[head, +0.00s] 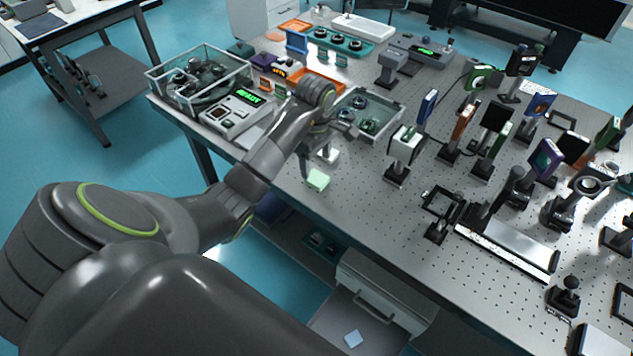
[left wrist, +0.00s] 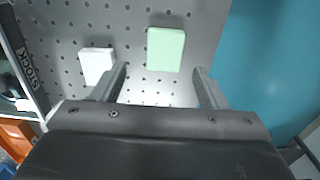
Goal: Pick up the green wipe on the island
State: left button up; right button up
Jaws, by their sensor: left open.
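The green wipe (head: 317,180) is a small pale green block lying flat on the perforated table top (head: 350,215), near its front edge. In the left wrist view the green wipe (left wrist: 166,49) lies beyond the fingertips, between their lines and apart from them. My left gripper (head: 318,160) is above the table close to the wipe. In the left wrist view the left gripper (left wrist: 160,85) is open with nothing between its fingers. My right gripper is not in view.
A white block (left wrist: 97,65) lies left of the wipe, near the left finger; it also shows in the head view (head: 328,155). A clear bin (head: 375,112) stands behind. Several optic mounts fill the table to the right. The floor (left wrist: 262,60) lies beyond the table edge.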

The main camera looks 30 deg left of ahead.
aim_at(316, 178)
pick_arm(q)
jog(key=f, duration=0.1)
jog(key=b, duration=0.1)
jog(key=f, duration=0.1)
jog(key=shift+s+d+f+b, duration=0.25)
jog(key=shift+s+f+b, duration=0.05)
jog(key=shift+f, duration=0.05)
jog(key=shift+f+p, duration=0.55)
jog(key=shift+f, duration=0.4)
jog(key=c, duration=1)
